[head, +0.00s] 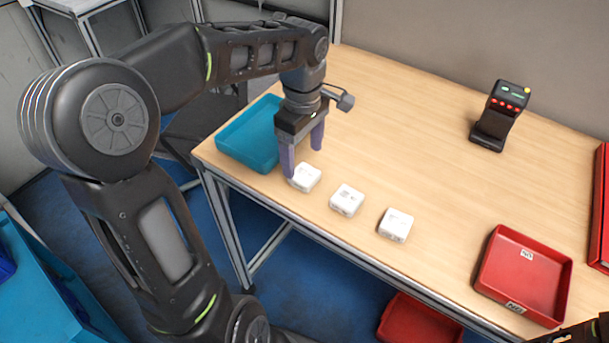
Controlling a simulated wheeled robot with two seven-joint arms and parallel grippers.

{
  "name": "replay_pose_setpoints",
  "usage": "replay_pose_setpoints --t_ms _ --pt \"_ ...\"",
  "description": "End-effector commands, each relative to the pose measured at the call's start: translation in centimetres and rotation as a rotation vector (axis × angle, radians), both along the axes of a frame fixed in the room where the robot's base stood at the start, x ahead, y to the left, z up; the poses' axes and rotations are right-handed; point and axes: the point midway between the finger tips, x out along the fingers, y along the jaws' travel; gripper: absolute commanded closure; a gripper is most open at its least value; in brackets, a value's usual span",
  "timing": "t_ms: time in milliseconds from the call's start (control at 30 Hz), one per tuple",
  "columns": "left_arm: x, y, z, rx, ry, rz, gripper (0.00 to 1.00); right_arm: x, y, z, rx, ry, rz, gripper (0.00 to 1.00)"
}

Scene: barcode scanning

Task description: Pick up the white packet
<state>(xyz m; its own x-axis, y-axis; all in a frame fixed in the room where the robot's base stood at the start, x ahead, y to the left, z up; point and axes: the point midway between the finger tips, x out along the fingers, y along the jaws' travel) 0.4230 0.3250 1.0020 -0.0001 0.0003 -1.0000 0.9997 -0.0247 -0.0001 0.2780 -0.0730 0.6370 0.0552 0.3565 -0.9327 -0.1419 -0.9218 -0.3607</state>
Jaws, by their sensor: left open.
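Three small white packets lie in a slanting row on the wooden table: the left one (305,177), the middle one (347,200) and the right one (396,224). They look alike, with faint dark print. My left gripper (303,162) points down with its purple fingers apart and nothing between them. Its fingertips are just behind and beside the left packet, and the nearer finger overlaps this packet's left edge in the picture. I cannot tell whether they touch. My right gripper's fingers are not visible.
A blue tray (232,148) sits at the table's left corner, beside my left gripper. A black scanner (498,118) stands at the back right. A red tray (483,283) lies at the front right. The table's middle (405,130) is clear. A dark part of mine shows bottom right.

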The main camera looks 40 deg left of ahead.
Motion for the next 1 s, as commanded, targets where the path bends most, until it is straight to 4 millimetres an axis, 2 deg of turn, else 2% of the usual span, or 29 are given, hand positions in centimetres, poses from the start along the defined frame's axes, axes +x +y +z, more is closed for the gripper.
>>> replay_pose_setpoints --t_ms 233,500,600,1000 --pt "0.0 -0.1 -0.5 -0.001 0.003 0.001 0.24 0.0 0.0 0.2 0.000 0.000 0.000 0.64" --pt "0.1 -0.3 -4.3 -0.002 0.005 0.001 0.24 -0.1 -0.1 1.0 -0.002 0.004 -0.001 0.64" --pt "0.1 -0.3 -5.0 -0.001 0.002 0.000 0.24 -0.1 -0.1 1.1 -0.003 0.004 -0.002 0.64" --pt "0.1 -0.3 -5.2 0.000 0.000 0.000 0.24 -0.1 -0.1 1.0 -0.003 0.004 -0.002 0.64"
